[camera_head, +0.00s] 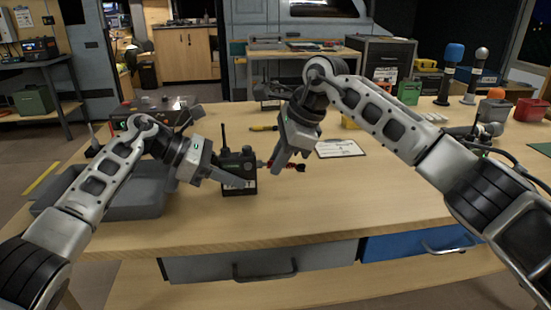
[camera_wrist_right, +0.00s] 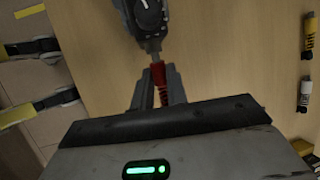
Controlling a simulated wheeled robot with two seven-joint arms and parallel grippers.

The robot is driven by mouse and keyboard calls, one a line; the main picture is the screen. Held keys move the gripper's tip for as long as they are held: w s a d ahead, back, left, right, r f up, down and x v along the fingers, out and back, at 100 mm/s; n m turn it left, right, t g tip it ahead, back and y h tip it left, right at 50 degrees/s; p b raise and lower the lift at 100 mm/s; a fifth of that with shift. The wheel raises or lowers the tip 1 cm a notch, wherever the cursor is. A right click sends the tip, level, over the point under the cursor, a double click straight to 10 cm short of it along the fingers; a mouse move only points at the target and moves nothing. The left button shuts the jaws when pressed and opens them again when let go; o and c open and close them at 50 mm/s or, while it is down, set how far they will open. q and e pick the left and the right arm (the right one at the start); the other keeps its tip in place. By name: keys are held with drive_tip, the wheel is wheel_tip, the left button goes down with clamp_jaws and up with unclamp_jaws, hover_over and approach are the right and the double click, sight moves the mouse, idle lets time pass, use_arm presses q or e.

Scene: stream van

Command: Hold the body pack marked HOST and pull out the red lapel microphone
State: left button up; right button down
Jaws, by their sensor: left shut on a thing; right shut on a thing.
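The black body pack (camera_head: 238,165) stands upright on the table with its antenna up. A pale label on its lower front is partly hidden, and I cannot read it. My left gripper (camera_head: 236,177) is shut on the pack. The red lapel microphone (camera_head: 287,164) is at the pack's right side. My right gripper (camera_head: 281,160) is shut on it. In the right wrist view the red microphone (camera_wrist_right: 158,75) lies between the fingers (camera_wrist_right: 158,92), and its metal end meets the pack (camera_wrist_right: 149,22). I cannot tell how deep it is seated.
A grey tray (camera_head: 130,210) stands at the left, under my left arm. A white card (camera_head: 340,148) and a yellow-black marker (camera_head: 263,128) lie behind my right gripper. Microphones (camera_head: 453,65) and small boxes stand at the far right. The front middle of the table is clear.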

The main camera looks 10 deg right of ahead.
sight(297, 163)
drive_tip(key=shift+d, duration=0.9)
drive_tip(key=shift+d, duration=1.35)
use_arm(q)
drive_tip(key=o, duration=1.1)
